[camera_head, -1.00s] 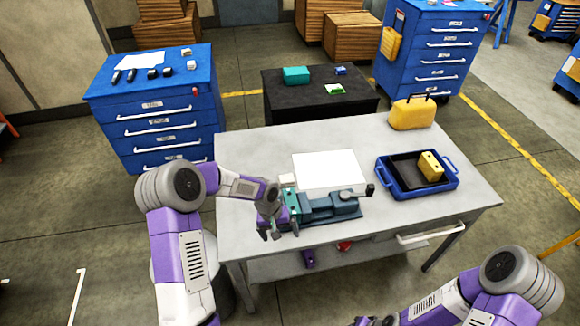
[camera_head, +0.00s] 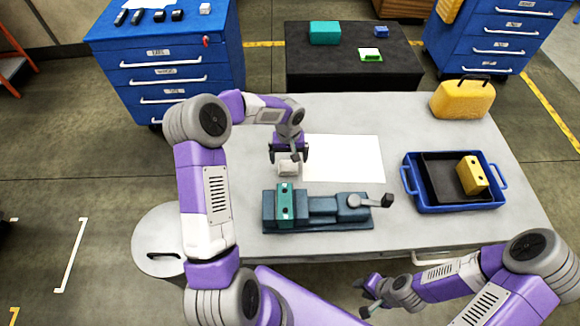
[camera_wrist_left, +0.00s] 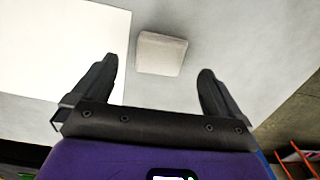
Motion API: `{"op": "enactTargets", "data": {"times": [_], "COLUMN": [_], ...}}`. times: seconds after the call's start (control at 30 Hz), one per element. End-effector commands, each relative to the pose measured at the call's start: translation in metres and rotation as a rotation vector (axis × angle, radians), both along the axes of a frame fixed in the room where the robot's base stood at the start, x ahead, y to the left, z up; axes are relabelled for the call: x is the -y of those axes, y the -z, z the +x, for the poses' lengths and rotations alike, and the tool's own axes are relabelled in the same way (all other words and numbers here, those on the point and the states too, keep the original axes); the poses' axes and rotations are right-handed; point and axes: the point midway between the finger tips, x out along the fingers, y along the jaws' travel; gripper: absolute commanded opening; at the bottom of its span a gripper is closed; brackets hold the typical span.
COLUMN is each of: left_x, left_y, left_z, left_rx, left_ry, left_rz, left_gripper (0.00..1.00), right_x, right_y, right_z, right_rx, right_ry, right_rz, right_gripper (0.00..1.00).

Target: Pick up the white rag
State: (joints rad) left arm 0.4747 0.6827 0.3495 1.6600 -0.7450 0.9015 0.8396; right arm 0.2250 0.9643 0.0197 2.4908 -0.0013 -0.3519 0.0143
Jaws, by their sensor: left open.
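The white rag (camera_head: 288,168) is a small, folded, off-white pad on the grey table, just left of a large white sheet. My left gripper (camera_head: 284,157) is above the table close to the rag, with its fingers pointing down. In the left wrist view the rag (camera_wrist_left: 161,54) lies ahead of the gap between the two spread fingers (camera_wrist_left: 155,85), and nothing is between them. I cannot tell the exact height above it. My right gripper (camera_head: 362,298) is off the table's front edge, its fingers apart and empty.
A teal vise (camera_head: 320,209) stands in front of the rag. The flat white sheet (camera_head: 345,158) lies to its right. A blue tray (camera_head: 408,180) with a yellow block (camera_head: 472,175) and a yellow case (camera_head: 462,100) are further right. The table left of the rag is clear.

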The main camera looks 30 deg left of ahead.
Motion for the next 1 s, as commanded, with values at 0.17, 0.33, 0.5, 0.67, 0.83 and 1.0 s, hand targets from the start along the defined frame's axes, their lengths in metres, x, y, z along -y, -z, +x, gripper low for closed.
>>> {"op": "enactTargets", "data": {"times": [0.17,0.33,0.5,0.67,0.83,1.0], "left_x": [0.0,0.001,0.0,0.0,0.0,0.0], "left_y": [0.025,0.049,0.055,0.055,0.055,0.055], "left_z": [-0.005,-0.006,-0.006,-0.006,-0.006,-0.006], "left_rx": [-0.003,-0.002,0.001,0.001,0.0,0.0], "left_ry": [0.0,-0.001,0.001,0.0,0.0,0.0], "left_rz": [-0.003,-0.002,-0.001,-0.001,0.0,0.0], "left_gripper": [1.0,1.0,1.0,1.0,0.74,0.49], "right_x": [0.0,0.0,0.0,0.0,0.0,0.0], "right_y": [0.004,0.007,0.007,0.007,0.007,0.007], "right_z": [0.0,0.0,0.0,0.0,0.0,0.0], "right_rx": [0.0,0.0,0.0,0.0,0.0,0.0], "right_ry": [0.0,0.0,0.0,0.0,0.0,0.0], "right_rz": [0.0,0.0,0.0,0.0,0.0,0.0], "right_gripper": [0.35,0.35,0.35,0.35,0.35,0.35]}}
